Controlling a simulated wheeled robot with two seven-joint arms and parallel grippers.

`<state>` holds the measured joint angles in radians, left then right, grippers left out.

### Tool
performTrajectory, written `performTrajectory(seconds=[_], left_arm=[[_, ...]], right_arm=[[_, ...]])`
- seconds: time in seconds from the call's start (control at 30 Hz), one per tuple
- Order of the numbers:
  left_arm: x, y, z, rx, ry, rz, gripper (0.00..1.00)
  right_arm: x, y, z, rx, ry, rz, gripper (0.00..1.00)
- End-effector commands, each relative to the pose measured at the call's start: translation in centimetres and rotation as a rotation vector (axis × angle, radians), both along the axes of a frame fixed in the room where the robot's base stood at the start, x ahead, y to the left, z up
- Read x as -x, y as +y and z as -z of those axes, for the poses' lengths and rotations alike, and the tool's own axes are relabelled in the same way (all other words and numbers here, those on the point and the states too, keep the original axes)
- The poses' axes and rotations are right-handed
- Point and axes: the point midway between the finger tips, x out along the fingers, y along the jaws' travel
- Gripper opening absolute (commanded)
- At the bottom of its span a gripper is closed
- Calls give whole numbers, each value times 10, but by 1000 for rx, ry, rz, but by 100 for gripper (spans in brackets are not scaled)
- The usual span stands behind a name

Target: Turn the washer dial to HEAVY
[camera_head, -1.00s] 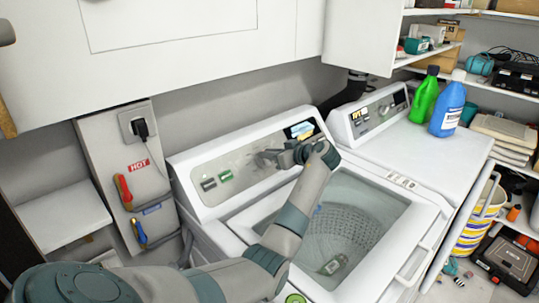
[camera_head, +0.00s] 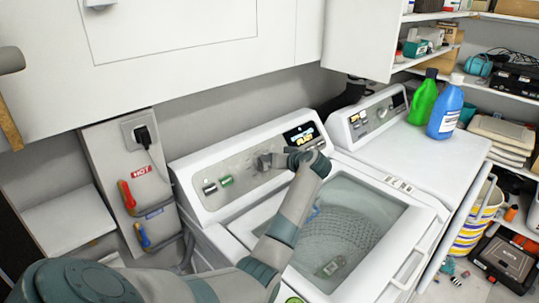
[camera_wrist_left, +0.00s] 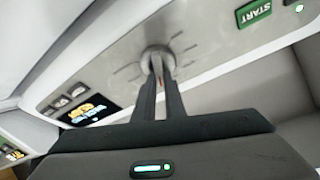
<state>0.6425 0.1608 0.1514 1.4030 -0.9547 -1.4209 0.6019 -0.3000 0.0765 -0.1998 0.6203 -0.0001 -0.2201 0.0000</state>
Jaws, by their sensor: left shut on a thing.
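My right gripper is not in view.
A green START button (camera_wrist_left: 254,13) and a lit display (camera_wrist_left: 90,108) flank the dial. Green (camera_head: 423,98) and blue (camera_head: 446,108) bottles stand on the neighbouring machine. A white cabinet (camera_head: 190,50) overhangs the back.

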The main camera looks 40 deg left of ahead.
Motion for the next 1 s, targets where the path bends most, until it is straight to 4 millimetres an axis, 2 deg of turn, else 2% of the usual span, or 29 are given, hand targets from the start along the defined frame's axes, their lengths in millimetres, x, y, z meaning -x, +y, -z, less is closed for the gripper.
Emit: performTrajectory(seconds=[0.03, 0.1, 0.33, 0.93, 0.97, 1.0], left_arm=[[1, 0, -4, 0, 27, 23, 0], [0, 0, -4, -5, 66, 58, 0], [-1, -1, -2, -13, 161, 145, 0], [-1, -1, 1, -16, 205, 184, 0], [-1, -1, 1, -16, 205, 184, 17], [-1, -1, 1, -16, 204, 183, 27]], right_arm=[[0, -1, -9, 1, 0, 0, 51], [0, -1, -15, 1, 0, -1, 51], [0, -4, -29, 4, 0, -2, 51], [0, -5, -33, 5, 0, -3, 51], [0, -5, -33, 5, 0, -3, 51], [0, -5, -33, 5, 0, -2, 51]])
